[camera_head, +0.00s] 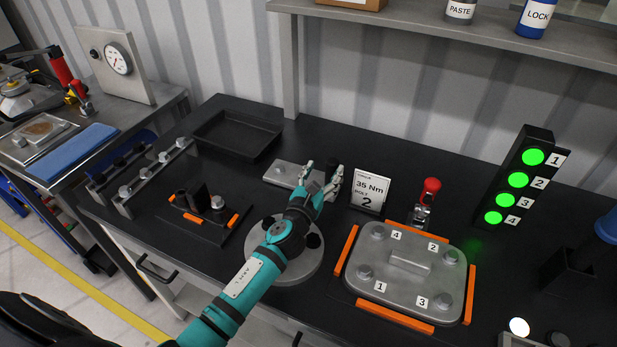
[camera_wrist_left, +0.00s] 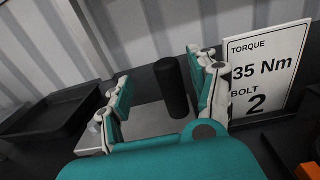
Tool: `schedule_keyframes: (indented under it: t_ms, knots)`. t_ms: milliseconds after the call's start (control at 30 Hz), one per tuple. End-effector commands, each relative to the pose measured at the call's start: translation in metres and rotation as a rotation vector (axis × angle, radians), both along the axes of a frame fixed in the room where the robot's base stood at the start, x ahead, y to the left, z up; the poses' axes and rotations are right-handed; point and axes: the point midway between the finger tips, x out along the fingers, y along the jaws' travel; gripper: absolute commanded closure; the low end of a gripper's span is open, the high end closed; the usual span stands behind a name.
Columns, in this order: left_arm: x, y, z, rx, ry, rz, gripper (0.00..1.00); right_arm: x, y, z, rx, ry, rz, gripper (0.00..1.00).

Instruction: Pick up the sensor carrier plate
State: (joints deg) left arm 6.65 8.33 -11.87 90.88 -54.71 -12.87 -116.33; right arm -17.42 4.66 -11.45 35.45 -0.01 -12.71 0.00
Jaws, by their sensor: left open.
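The likely sensor carrier plate (camera_head: 284,173) is a flat light-grey metal plate lying on the black bench, partly hidden behind my left gripper. It also shows in the left wrist view (camera_wrist_left: 148,122), with small round studs at its left end. A dark upright cylinder (camera_wrist_left: 172,88) stands at its right part; whether it is fixed to the plate I cannot tell. My left gripper (camera_head: 322,181) is open and empty, its fingers pointing toward the plate. In the wrist view the plate and cylinder appear between the fingers (camera_wrist_left: 160,85). My right gripper is not in view.
A black tray (camera_head: 238,136) lies left of the plate. A torque sign (camera_head: 370,190) stands close on the right. Further right are a bolted cover (camera_head: 408,272), a red-handled clamp (camera_head: 428,200) and a light tower (camera_head: 515,180). A shelf (camera_head: 450,30) runs above.

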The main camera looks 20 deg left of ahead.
Motion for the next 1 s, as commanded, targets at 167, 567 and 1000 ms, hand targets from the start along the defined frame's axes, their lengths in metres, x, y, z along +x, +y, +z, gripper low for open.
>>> schedule_keyframes:
  t_ms: [167,567,1000]
  knots:
    - [0.020,-0.005,0.001,-0.004,0.000,0.001,0.38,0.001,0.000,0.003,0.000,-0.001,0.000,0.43]
    - [0.052,-0.008,-0.001,0.001,0.000,0.000,0.38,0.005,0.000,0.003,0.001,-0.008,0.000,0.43]
    - [0.052,-0.008,-0.001,0.001,0.000,0.000,0.82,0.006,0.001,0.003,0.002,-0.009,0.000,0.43]
